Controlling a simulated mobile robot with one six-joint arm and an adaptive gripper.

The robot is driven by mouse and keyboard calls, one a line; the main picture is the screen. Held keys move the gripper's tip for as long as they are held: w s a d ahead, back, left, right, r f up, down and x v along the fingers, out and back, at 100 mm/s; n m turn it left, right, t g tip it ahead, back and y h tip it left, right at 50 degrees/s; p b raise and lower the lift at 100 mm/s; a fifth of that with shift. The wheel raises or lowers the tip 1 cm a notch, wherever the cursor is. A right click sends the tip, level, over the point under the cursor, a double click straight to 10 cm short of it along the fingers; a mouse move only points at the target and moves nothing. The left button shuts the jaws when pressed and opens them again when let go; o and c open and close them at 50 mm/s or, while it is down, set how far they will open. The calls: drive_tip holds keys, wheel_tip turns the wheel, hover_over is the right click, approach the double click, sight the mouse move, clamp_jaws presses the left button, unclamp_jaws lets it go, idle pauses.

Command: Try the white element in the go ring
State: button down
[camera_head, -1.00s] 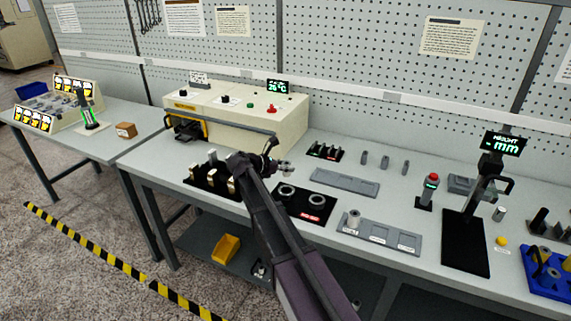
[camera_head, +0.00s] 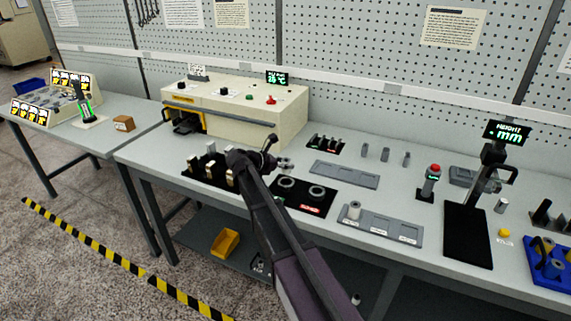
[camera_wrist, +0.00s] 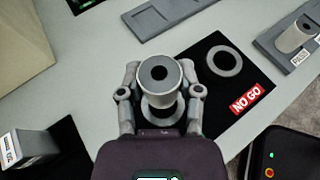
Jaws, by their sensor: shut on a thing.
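My gripper (camera_wrist: 160,80) is shut on a pale grey-white hollow cylinder, the white element (camera_wrist: 158,88), with its round bore facing the wrist camera. A ring (camera_wrist: 163,115) shows partly under the element in the wrist view; the element hides most of it. I cannot tell whether the element is above it or in it. The other ring (camera_wrist: 224,60) lies on the black mat beside the red NO GO label (camera_wrist: 246,97).
A grey labelled tray (camera_head: 380,231) with another cylinder (camera_head: 354,210) stands right of the black mat (camera_head: 284,205). A black stand with several metal pieces (camera_head: 209,168) is to the left. The cream machine (camera_head: 240,112) stands behind. The height gauge (camera_head: 470,235) is farther right.

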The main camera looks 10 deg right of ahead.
sight(286, 172)
drive_tip(key=shift+f+b, duration=1.7)
drive_tip(key=shift+f, duration=0.25)
drive_tip(key=shift+f+b, duration=1.1)
idle(1.8)
drive_tip(key=shift+r+p, duration=0.45)
idle(0.6)
drive_tip(key=shift+r+p, duration=2.8)
drive_tip(key=shift+r, duration=0.1)
